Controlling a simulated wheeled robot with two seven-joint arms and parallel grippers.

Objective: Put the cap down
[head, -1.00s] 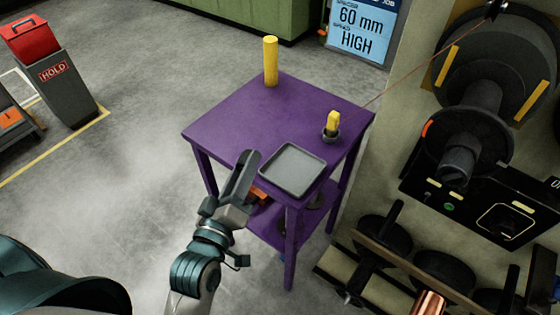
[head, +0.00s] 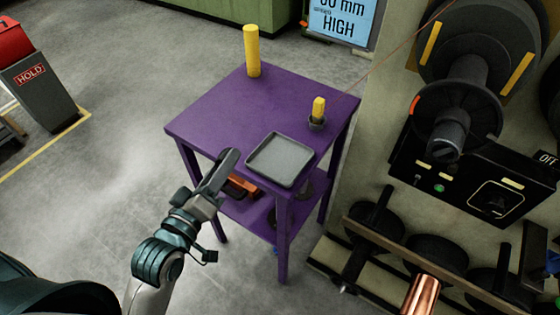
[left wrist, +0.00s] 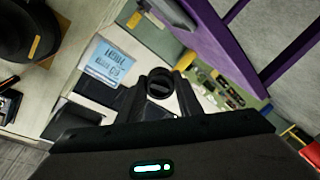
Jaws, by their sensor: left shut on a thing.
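My left gripper (head: 226,168) is in front of the purple table (head: 215,120), just left of the grey tray (head: 280,158). In the left wrist view its two dark fingers (left wrist: 160,100) are shut on a small round black cap (left wrist: 160,84), held between the tips. In the head view the cap cannot be made out behind the fingers. The tray is empty and lies at the table's near corner. My right gripper is not in view.
A yellow cylinder (head: 252,52) stands at the table's far corner. A yellow piece (head: 318,107) stands in a dark round holder (head: 316,124) near the right edge. The middle of the tabletop is clear. Spool machinery (head: 455,110) stands on the right, a HOLD bin (head: 40,92) on the left.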

